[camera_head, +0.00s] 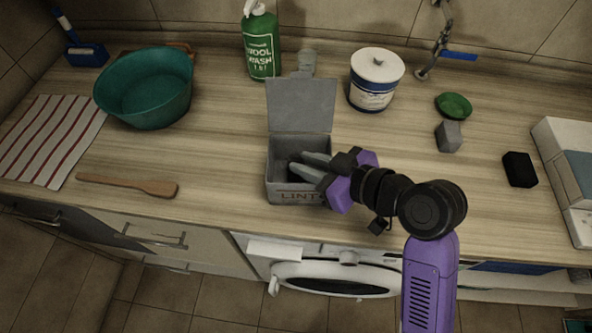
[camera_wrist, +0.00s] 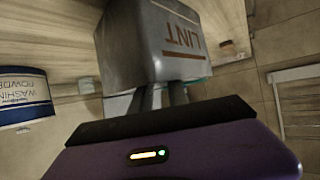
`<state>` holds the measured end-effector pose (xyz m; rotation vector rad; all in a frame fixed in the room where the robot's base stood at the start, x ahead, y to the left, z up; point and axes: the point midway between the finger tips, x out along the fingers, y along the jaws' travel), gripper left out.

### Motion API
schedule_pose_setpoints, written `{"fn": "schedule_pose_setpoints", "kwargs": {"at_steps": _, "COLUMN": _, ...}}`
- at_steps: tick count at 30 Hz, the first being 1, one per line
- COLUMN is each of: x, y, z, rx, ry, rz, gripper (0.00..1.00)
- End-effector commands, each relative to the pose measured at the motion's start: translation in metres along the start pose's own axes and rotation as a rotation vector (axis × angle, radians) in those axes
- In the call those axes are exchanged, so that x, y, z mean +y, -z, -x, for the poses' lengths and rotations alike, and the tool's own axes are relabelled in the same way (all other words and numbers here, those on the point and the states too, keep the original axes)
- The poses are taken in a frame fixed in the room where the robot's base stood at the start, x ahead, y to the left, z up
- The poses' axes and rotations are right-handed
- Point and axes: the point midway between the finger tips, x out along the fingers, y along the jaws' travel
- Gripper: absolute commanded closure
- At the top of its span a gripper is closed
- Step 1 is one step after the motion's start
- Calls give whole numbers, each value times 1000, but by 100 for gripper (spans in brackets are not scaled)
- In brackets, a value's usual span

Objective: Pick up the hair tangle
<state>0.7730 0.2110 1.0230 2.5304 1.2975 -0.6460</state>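The grey box marked LINT (camera_head: 297,196) stands on the worktop with its lid (camera_head: 301,105) raised. It also shows upside down in the wrist view (camera_wrist: 165,65). My gripper (camera_head: 298,162) reaches over the box's right side, with its two grey fingertips inside the box opening. The fingers stand a little apart, with a gap between them. In the wrist view the fingertips are hidden by the box wall. The box inside is dark around the fingertips, and I cannot make out the hair tangle there or in either view.
Behind stand a green wool wash bottle (camera_head: 261,45) and a washing powder tub (camera_head: 374,85). A teal basin (camera_head: 145,105), striped towel (camera_head: 50,140) and wooden spatula (camera_head: 130,185) lie left. A grey block (camera_head: 448,136), green dish (camera_head: 453,105) and black block (camera_head: 519,169) are right.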

Motion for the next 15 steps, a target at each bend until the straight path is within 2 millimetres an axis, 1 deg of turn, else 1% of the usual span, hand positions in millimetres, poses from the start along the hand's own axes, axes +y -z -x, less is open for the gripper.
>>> {"fn": "schedule_pose_setpoints", "kwargs": {"at_steps": 1, "x": -1, "y": 1, "z": -9, "rx": -2, "ry": 3, "rz": 0, "gripper": 80}}
{"fn": "schedule_pose_setpoints", "kwargs": {"at_steps": 3, "x": -1, "y": 1, "z": -19, "rx": -1, "ry": 3, "rz": 0, "gripper": 80}}
{"fn": "schedule_pose_setpoints", "kwargs": {"at_steps": 6, "x": -1, "y": 1, "z": -29, "rx": -1, "ry": 2, "rz": 1, "gripper": 80}}
{"fn": "schedule_pose_setpoints", "kwargs": {"at_steps": 9, "x": 0, "y": 0, "z": -33, "rx": 0, "ry": 0, "rz": 1, "gripper": 80}}
{"fn": "schedule_pose_setpoints", "kwargs": {"at_steps": 15, "x": 0, "y": 0, "z": -34, "rx": 0, "ry": 0, "rz": 1, "gripper": 80}}
